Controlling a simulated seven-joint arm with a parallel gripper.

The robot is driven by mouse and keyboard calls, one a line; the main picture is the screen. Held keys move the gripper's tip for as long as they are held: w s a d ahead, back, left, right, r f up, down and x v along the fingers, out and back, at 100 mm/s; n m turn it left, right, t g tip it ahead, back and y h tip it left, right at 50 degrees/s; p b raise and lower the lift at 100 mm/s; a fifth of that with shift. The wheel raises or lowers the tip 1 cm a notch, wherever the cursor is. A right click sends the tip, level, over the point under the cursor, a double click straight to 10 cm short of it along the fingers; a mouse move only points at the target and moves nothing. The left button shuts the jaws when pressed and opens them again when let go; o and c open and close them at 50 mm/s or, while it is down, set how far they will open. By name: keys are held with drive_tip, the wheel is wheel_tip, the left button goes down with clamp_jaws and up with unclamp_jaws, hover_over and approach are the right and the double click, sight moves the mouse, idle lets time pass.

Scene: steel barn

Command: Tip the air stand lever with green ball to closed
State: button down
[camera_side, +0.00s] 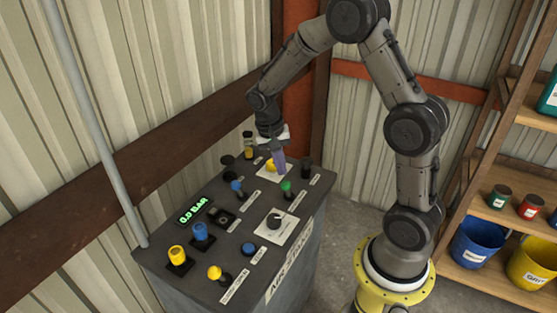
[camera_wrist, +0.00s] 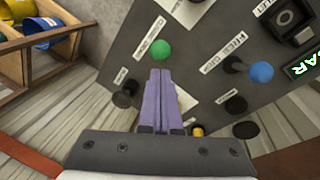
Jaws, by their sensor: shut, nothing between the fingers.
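The green ball (camera_side: 286,186) tops a short lever on the dark sloped panel of the air stand (camera_side: 322,195). In the side view its dark base sits just below and right of the ball, with a small white label beside it. The green ball also shows in the wrist view (camera_wrist: 161,49), just beyond the fingertips. My gripper (camera_side: 280,172) has purple fingers, shut together and empty, pointing down at the panel. The fingertips (camera_wrist: 160,72) are close to the ball; I cannot tell whether they touch it. The lever's exact tilt is hard to read.
A blue-ball lever (camera_side: 236,186) stands left of the green one, a black knob (camera_side: 307,165) right. A yellow knob (camera_side: 271,165) is partly behind my fingers. Shelves (camera_side: 500,225) stand right.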

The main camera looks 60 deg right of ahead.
wheel_tip(320, 180, up, 16)
drive_tip(key=w+a+t, duration=0.1)
drive_tip(key=w+a, duration=0.1)
drive_tip(key=a, duration=0.1)
drive_tip(key=s+a+r+n+t, duration=0.3)
drive_tip(key=s+a, duration=0.1)
drive_tip(key=s, duration=0.3)
drive_tip(key=s+a+r+n+t, duration=0.2)
drive_tip(key=s+a+r, duration=0.1)
drive_tip(key=s, duration=0.5)
drive_tip(key=s+a+f+n+t+y, duration=0.1)
drive_tip(key=s+a+f+n, duration=0.1)
drive_tip(key=s+f+n, duration=0.3)
drive_tip(key=shift+a+n+y, duration=0.25)
drive_tip(key=shift+n+y, duration=0.15)
drive_tip(key=shift+n, duration=0.4)
drive_tip(key=shift+s, duration=0.1)
